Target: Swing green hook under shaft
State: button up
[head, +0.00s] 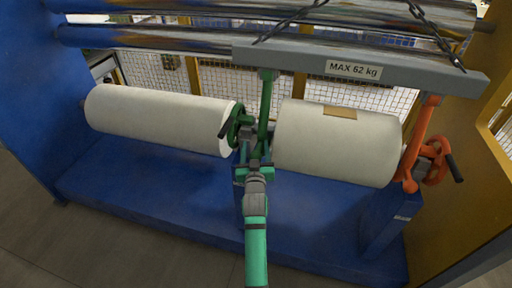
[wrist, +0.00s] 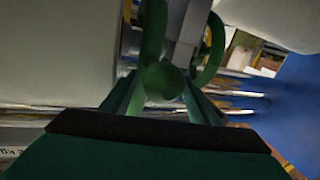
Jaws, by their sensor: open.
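The green hook (head: 265,108) hangs from the left end of the grey lifting beam (head: 300,60), in front of the gap between two white rolls. Its lower end is hidden by my gripper and the parts around it, so I cannot tell whether it is under the shaft. The right roll (head: 335,145) hides most of its shaft. My gripper (head: 254,160) is open at the hook's lower part. In the wrist view green curved parts and a rounded green end (wrist: 164,80) lie between or just beyond the fingers; I cannot tell whether they touch.
A green handwheel (head: 237,127) is close left of my gripper, by the left roll (head: 165,118). An orange hook (head: 421,145) and orange handwheel (head: 435,162) are at the right. Chains hold the beam. A blue frame (head: 150,185) lies below; metal rollers (head: 165,37) run behind.

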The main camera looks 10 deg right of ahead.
jog(key=s, duration=0.3)
jog(key=s+a, duration=0.1)
jog(key=s, duration=0.5)
jog(key=shift+s+a, duration=0.3)
jog(key=shift+s, duration=0.1)
jog(key=shift+f, duration=0.1)
jog(key=s+a+f+y, duration=0.15)
jog(key=s+f, duration=0.25)
jog(key=s, duration=0.4)
jog(key=s+a+f+g, duration=0.1)
jog(key=s+a+f, duration=0.25)
jog(key=s, duration=0.45)
jog(key=s+a+f, duration=0.2)
jog(key=s+f, duration=0.3)
jog(key=s, duration=0.3)
jog(key=s+a+r+y, duration=0.1)
jog(key=s+r, duration=0.1)
jog(key=s, duration=1)
jog(key=s+a+r+n+g, duration=0.1)
jog(key=s+a+r, duration=0.1)
jog(key=s, duration=1)
jog(key=shift+s+y, duration=0.2)
jog(key=shift+y, duration=0.15)
